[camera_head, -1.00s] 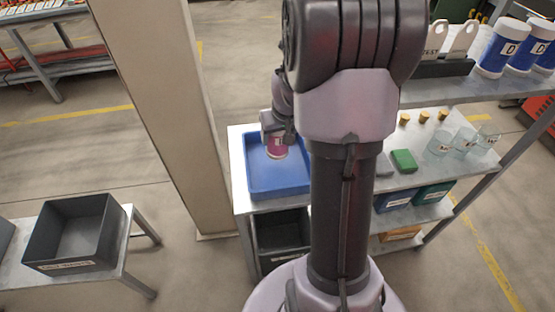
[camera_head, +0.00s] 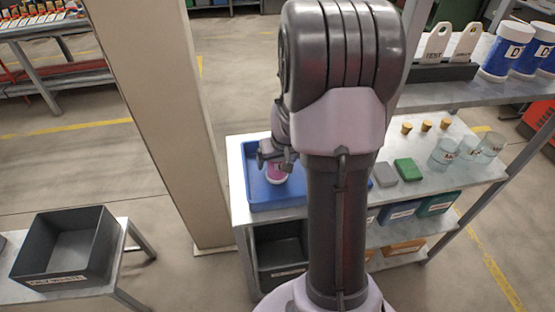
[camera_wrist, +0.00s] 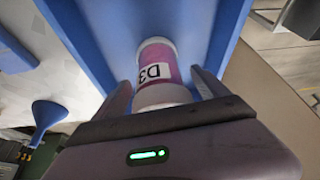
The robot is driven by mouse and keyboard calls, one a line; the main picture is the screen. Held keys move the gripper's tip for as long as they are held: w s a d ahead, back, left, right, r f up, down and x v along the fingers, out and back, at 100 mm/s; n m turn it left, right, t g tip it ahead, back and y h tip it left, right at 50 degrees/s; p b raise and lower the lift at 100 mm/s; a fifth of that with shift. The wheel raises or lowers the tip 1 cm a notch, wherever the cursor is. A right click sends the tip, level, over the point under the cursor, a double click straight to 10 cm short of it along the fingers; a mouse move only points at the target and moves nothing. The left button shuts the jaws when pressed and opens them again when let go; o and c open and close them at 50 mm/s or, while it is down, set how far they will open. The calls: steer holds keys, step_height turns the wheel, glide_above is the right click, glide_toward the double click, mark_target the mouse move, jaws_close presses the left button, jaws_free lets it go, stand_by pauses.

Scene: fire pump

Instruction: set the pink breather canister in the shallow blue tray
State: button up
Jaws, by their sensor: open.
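The pink breather canister (camera_head: 276,173) has white ends and stands in the shallow blue tray (camera_head: 262,202) on the metal table. In the wrist view the canister (camera_wrist: 156,68) shows a "D3" label, with blue tray surface (camera_wrist: 120,25) behind it and tray walls on both sides. My gripper (camera_head: 277,160) is just above the canister in the head view. In the wrist view my gripper's fingers (camera_wrist: 160,90) are open, one on each side of the canister's near end, with gaps visible. The canister's underside is hidden.
A beige pillar (camera_head: 165,110) stands left of the table. A dark bin (camera_head: 68,248) stands at left.

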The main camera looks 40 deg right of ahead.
steer(key=shift+r, duration=0.1)
steer(key=p+v, duration=0.5)
steer(key=v, duration=0.6)
steer(key=a+r+t+y, duration=0.1)
steer(key=a+r, duration=0.8)
steer(key=a, duration=0.3)
steer(key=s+a+r+y, duration=0.1)
steer(key=s+a+r, duration=0.1)
steer(key=s+a, duration=0.5)
steer(key=s+a+r+y, duration=0.1)
steer(key=s+a+r, duration=0.2)
steer(key=s+a, duration=0.4)
steer(key=a, duration=0.3)
steer(key=shift+t+y, duration=0.3)
steer(key=shift+y, duration=0.1)
steer(key=shift+r, duration=0.1)
